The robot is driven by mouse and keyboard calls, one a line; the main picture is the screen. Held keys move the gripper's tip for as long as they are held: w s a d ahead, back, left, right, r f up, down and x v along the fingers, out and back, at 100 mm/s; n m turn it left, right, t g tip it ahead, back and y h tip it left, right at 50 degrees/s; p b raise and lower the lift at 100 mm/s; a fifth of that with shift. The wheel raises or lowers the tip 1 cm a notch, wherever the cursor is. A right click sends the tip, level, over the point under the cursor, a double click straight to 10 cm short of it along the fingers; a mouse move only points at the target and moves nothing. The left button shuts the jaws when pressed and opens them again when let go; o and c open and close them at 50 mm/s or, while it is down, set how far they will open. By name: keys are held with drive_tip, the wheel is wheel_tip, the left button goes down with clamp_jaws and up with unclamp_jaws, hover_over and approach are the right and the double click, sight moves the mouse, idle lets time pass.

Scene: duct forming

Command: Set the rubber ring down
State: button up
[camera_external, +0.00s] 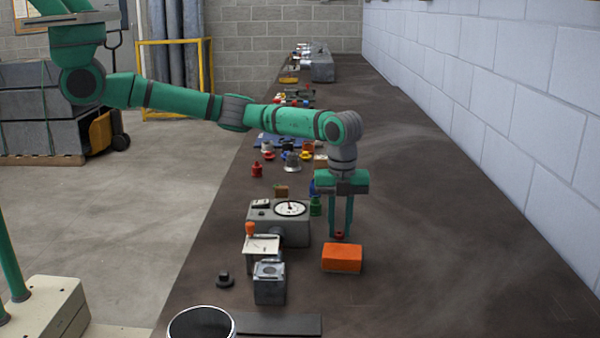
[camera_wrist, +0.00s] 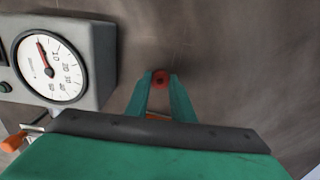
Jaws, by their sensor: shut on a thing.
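My gripper (camera_external: 340,232) points straight down over the dark bench, behind the orange block. It is shut on a small red rubber ring (camera_external: 339,235). In the wrist view the ring (camera_wrist: 161,80) shows between the two green fingertips, with a dark hole in its middle. The ring is close to the bench top; I cannot tell whether it touches it.
An orange block (camera_external: 342,258) lies just in front of my gripper. A grey gauge box (camera_external: 262,228) with a round dial stands to the left, near a grey metal block (camera_external: 269,285). A green object (camera_external: 316,206) stands behind. The bench to the right is clear.

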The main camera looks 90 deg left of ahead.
drive_tip(key=shift+f, duration=0.35)
drive_tip(key=shift+f, duration=0.15)
drive_tip(key=o, duration=1)
wheel_tip(320, 180, up, 12)
